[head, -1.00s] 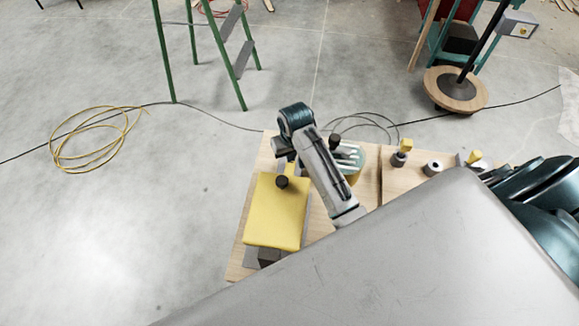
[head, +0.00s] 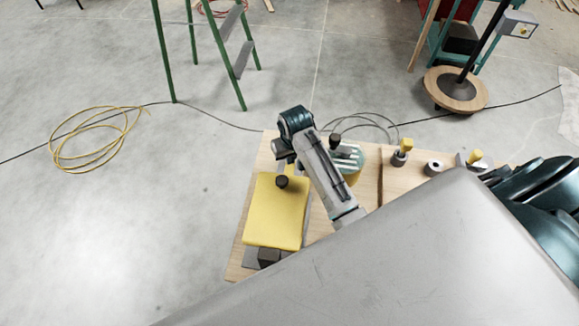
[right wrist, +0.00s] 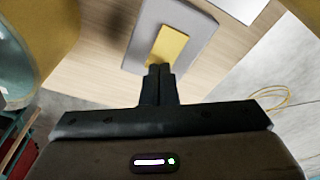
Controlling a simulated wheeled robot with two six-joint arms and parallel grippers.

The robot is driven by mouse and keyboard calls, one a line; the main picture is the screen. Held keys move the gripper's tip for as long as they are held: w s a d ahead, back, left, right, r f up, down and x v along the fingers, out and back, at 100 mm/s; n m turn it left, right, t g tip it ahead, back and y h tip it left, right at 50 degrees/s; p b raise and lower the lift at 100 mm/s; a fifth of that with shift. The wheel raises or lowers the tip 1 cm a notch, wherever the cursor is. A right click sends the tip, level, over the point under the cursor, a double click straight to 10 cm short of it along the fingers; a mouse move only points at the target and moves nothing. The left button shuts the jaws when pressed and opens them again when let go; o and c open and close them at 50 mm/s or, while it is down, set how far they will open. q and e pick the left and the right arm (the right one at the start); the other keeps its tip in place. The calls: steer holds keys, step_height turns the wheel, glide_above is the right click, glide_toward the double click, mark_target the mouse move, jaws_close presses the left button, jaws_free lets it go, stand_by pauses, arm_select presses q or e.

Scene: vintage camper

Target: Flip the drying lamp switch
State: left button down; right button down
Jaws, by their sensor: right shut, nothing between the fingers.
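In the right wrist view, a small yellow rectangular piece (right wrist: 171,46) sits on a grey plate (right wrist: 196,55) fixed to a wooden board; it looks like the switch, but I see no label. My right gripper (right wrist: 158,70) is shut and empty, its fingertips at the near end of the yellow piece. I cannot tell whether they touch it. My left gripper is not in view.
Small yellow-topped fittings (head: 407,145) stand at the right. A green ladder (head: 165,50) and coiled yellow cable (head: 62,158) are on the floor beyond.

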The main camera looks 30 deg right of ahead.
steer(key=shift+f, duration=0.25)
steer(key=shift+r+p, duration=0.6)
steer(key=shift+r, duration=2.95)
